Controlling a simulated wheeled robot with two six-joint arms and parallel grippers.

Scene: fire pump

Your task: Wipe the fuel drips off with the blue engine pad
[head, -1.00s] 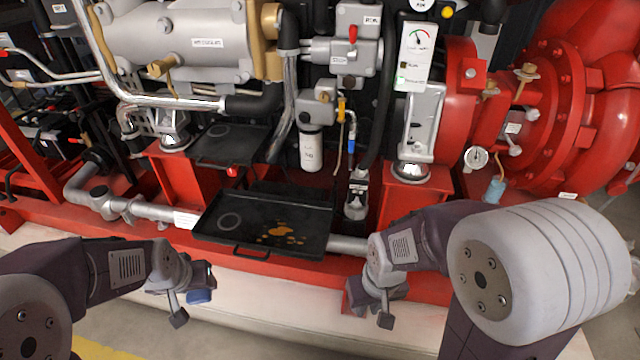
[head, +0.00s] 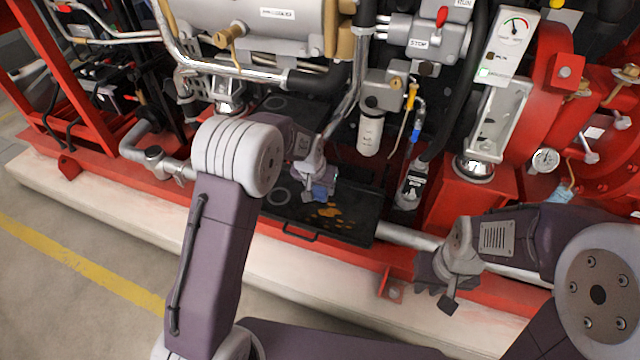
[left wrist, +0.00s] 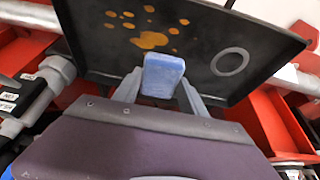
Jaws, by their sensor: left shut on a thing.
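The black drip tray (head: 355,233) sits low in front of the engine, with several orange-brown fuel drips (head: 328,214) on its floor. My left gripper (head: 322,192) is above the tray, just beyond the drips, and is shut on the blue engine pad (head: 320,197). In the left wrist view the pad (left wrist: 164,76) is between the two grey fingers, and the drips (left wrist: 150,40) lie up and left of it on the tray (left wrist: 205,25). Whether the pad touches the tray is unclear. My right gripper (head: 440,297) hangs in front of the red base; its jaw opening cannot be read.
Above the tray are a white filter (head: 370,133), hoses and a silver pipe (head: 155,158). The red frame and pale plinth (head: 120,210) run along the front. A gauge panel (head: 508,48) and red pump housing (head: 600,150) stand at the right. Open floor lies front left.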

